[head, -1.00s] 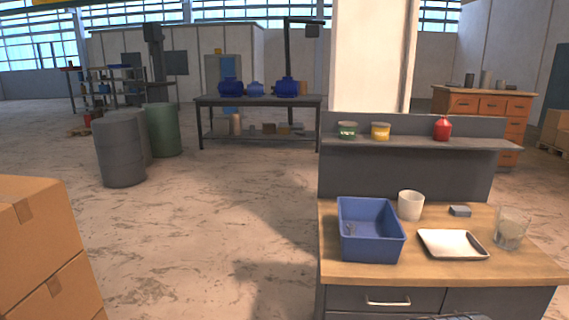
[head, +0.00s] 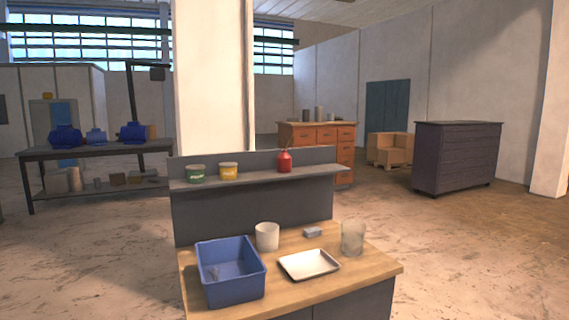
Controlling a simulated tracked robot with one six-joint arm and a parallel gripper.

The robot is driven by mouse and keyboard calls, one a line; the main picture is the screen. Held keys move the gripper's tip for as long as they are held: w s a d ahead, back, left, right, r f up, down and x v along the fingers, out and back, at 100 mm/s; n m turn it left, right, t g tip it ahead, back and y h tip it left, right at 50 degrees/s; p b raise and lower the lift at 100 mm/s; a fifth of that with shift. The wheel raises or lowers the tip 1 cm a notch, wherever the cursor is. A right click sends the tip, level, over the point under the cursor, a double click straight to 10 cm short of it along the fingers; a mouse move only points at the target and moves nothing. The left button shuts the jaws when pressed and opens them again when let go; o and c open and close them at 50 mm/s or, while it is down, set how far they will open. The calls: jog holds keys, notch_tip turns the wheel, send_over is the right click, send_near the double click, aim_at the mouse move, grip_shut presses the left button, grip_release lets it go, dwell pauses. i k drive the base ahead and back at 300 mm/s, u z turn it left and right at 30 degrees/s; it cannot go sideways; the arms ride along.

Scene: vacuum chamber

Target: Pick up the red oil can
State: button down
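The red oil can (head: 285,162) stands upright on the grey shelf (head: 250,178) above the workbench, near the shelf's right end. It is small in the head view, with a narrow spout on top. A green tin (head: 196,174) and a yellow tin (head: 228,171) stand to its left on the same shelf, apart from it. My gripper is not in view.
The wooden workbench top (head: 355,277) below holds a blue bin (head: 231,286), a white cup (head: 267,237), a white tray (head: 309,264), a small grey block (head: 312,232) and a clear glass (head: 352,238). Open floor (head: 480,255) lies to the right.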

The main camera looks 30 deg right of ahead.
aim_at(283, 161)
jog(key=u, duration=0.05)
jog(key=k, duration=0.5)
jog(key=z, duration=1.7)
jog(key=i, duration=1.35)
